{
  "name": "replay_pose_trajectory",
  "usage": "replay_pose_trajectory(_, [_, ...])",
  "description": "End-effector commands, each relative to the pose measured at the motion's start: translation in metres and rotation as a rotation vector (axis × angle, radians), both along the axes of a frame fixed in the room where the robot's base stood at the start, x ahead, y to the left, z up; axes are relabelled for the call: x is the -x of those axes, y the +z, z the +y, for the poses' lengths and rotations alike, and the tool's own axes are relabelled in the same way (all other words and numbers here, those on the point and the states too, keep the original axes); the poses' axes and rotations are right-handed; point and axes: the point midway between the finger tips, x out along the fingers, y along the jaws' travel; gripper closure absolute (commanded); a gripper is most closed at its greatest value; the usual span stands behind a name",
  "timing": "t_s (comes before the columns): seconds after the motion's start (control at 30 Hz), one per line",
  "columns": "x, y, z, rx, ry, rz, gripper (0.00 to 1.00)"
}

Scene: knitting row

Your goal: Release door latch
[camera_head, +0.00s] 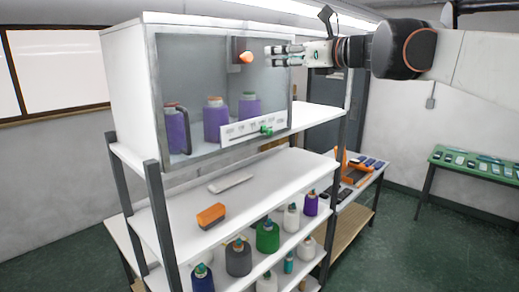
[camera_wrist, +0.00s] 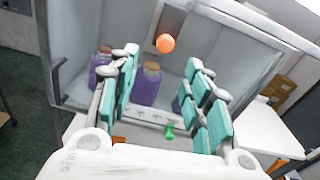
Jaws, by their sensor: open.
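A white cabinet (camera_head: 127,90) with a clear front door (camera_head: 200,65) stands on the shelf rack. An orange knob (camera_head: 246,57) sits on a grey plate high on the door's right part; it also shows in the wrist view (camera_wrist: 165,43). A white strip (camera_head: 240,130) low on the front carries a green knob (camera_head: 266,130). Which knob is the latch, I cannot tell for certain. My gripper (camera_head: 268,55) is open and empty, just right of the orange knob and apart from it. In the wrist view, the orange knob lies beyond the gap between my fingertips (camera_wrist: 162,60).
Purple bottle-like cones (camera_head: 215,118) stand behind the door. A dark handle (camera_head: 182,128) is at the door's left. Shelves below hold an orange block (camera_head: 211,215) and several coloured bottles (camera_head: 267,238). A green table (camera_head: 478,165) stands far right. Floor is clear between.

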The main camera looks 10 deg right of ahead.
Motion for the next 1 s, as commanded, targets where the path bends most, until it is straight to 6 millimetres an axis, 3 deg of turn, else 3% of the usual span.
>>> replay_pose_trajectory(1.0, [0.034, -0.180, 0.045, 0.604, 0.097, -0.106, 0.55])
